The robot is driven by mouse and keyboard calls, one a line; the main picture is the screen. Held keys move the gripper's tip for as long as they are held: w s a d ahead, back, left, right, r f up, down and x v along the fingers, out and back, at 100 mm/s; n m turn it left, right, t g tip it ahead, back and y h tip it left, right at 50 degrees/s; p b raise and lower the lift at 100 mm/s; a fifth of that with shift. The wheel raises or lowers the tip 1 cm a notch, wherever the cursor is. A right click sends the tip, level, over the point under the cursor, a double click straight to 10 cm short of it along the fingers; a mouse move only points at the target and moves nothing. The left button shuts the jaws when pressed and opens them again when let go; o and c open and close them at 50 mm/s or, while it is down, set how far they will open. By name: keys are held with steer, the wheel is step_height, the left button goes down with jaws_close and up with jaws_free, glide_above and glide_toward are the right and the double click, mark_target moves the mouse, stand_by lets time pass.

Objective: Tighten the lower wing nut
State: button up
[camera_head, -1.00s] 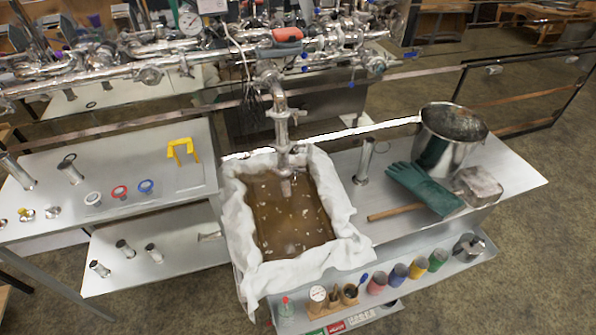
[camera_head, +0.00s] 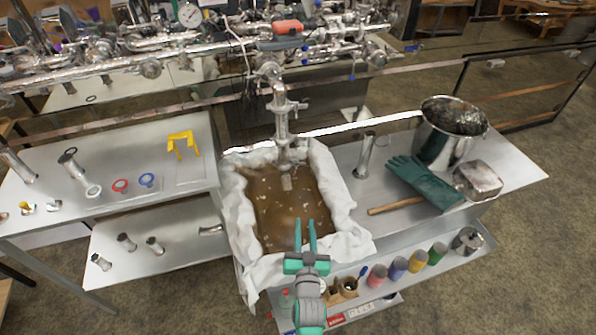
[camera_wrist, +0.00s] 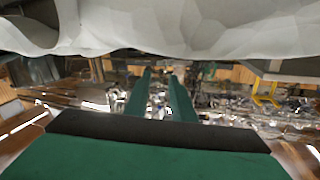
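A steel vertical drain pipe (camera_head: 281,115) comes down from the pipework into the cloth-lined pan in the head view. A clamp (camera_head: 298,105) with a small part sticking out to the right sits on this pipe; I cannot clearly make out a wing nut or which one is the lower. My gripper (camera_head: 305,222), teal with two slim fingers, is over the front part of the pan, below and in front of the pipe, apart from it. The fingers are apart with nothing between them, as the wrist view (camera_wrist: 161,73) also shows.
The white-cloth-lined pan (camera_head: 347,225) holds brown liquid. A left table (camera_head: 120,205) holds rings and a yellow bracket (camera_head: 183,143). Coloured cups (camera_head: 398,268) line the lower shelf.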

glide_toward(296, 167)
steer(key=w, duration=0.7)
steer(key=shift+d+r+m, duration=0.25)
steer(key=shift+r+m, duration=0.15)
steer(key=shift+r, duration=0.1)
steer(key=shift+c, duration=0.3)
jaws_close()
